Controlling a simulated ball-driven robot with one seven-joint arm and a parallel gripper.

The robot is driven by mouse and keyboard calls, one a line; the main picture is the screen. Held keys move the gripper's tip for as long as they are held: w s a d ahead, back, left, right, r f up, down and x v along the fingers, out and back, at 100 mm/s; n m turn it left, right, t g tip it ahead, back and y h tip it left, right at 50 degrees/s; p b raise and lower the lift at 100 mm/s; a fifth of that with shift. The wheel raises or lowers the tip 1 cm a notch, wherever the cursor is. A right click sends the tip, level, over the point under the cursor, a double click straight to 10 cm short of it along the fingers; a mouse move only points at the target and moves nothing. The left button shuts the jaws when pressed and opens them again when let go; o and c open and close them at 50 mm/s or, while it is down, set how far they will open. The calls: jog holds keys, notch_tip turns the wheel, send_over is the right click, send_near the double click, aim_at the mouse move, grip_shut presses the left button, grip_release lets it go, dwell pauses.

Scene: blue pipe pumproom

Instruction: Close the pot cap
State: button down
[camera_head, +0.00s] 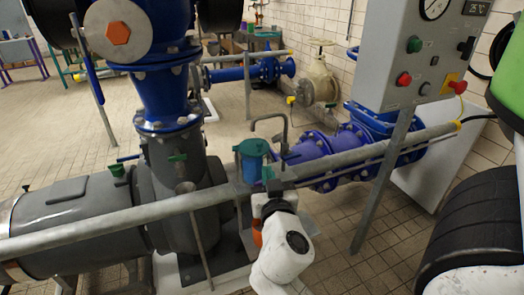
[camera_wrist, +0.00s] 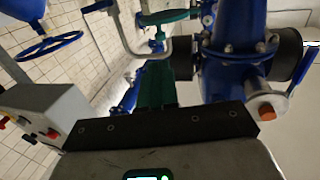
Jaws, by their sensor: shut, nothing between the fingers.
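A small pot (camera_head: 252,158), blue with a teal rim and top, stands by the grey rail near the middle of the head view. I cannot tell from here how its cap sits. My gripper (camera_head: 268,174) is shut and empty, just in front of the pot's lower right side, above my white arm. Its tip partly covers the pot, and I cannot tell whether they touch. In the wrist view the dark green shut fingers (camera_wrist: 155,82) point up the picture, below a bent grey pipe and a teal part (camera_wrist: 176,15).
A long grey rail (camera_head: 120,218) crosses in front of the pumps. A bent grey pipe (camera_head: 270,120) rises beside the pot. Blue pipework (camera_head: 320,155) lies to the right, below a grey control box (camera_head: 420,55) with buttons.

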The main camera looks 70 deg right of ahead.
aim_at(262, 144)
jog(key=p+x, duration=0.2)
jog(key=x, duration=0.8)
jog(key=shift+w+p, duration=0.1)
jog(key=shift+p, duration=0.3)
jog(key=shift+s+d+r+n+t+y+p, duration=0.2)
jog(key=shift+d+n+t+y+p, duration=0.45)
jog(key=shift+t+p, duration=0.45)
jog(key=shift+s+d+f, duration=0.1)
jog(key=shift+d+f, duration=0.15)
jog(key=shift+d, duration=0.3)
